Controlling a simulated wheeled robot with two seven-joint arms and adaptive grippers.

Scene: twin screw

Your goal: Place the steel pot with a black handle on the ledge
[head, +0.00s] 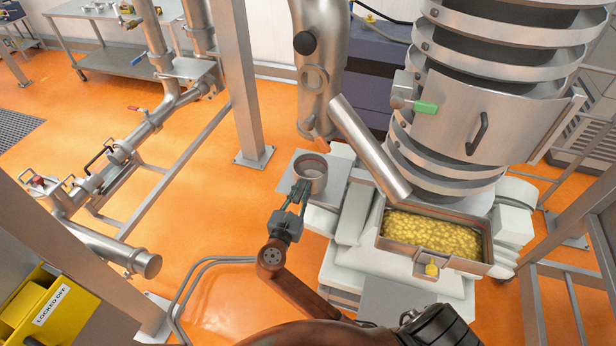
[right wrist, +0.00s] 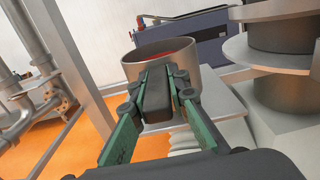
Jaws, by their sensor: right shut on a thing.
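The steel pot (head: 313,181) is upright at the ledge (head: 333,186), a flat grey plate left of the white machine housing. My right gripper (head: 300,192) is shut on the pot's black handle, coming from the near side. In the right wrist view the handle (right wrist: 157,97) lies between the green-sided fingers (right wrist: 157,80). The pot (right wrist: 148,64) is beyond the fingertips, and the ledge (right wrist: 222,108) shows to its right. I cannot tell whether the pot's base touches the ledge. The gripper hides part of the base. My left gripper is not in view.
A slanted steel chute (head: 370,150) and vertical pipe (head: 321,60) stand close behind and right of the pot. A tray of yellow pieces (head: 430,232) is to the right. A steel post (head: 238,80) stands to the left. Orange floor (head: 215,210) is clear left of the gripper.

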